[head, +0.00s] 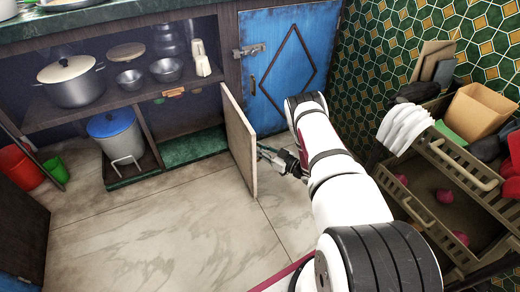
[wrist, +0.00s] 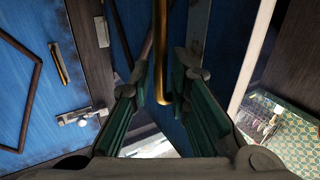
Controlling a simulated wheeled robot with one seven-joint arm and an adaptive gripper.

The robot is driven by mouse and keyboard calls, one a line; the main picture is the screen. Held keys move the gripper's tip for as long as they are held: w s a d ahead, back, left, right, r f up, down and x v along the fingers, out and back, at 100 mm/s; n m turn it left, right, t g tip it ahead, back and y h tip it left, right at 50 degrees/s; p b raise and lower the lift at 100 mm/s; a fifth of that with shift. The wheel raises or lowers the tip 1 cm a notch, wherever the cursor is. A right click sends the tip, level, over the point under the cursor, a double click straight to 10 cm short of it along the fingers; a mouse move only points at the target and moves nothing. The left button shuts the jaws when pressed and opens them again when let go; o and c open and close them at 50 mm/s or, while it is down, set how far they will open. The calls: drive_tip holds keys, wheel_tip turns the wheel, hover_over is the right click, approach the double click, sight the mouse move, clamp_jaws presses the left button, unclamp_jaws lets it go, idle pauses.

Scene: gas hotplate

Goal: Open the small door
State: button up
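The small door (head: 240,142) stands swung out from the low cabinet, with its pale inner side facing left in the head view. A green-floored compartment (head: 190,146) shows open behind it. My gripper (head: 272,156) is on the right, outer side of this door, partly hidden by its edge. In the wrist view my gripper (wrist: 163,78) has its two green-padded fingers apart. A brass bar handle (wrist: 161,45) runs between them, with a gap visible on each side. The blue outer face of a door lies behind the handle.
A closed blue door (head: 288,60) with a latch stands right of the opening. A crate rack (head: 440,190) is close on my arm's right. Pots (head: 72,84) sit on the shelf, and a blue-lidded pot (head: 118,137) below. The tiled floor (head: 170,230) in front is clear.

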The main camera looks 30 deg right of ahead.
drive_tip(key=v, duration=1.2)
idle(0.4)
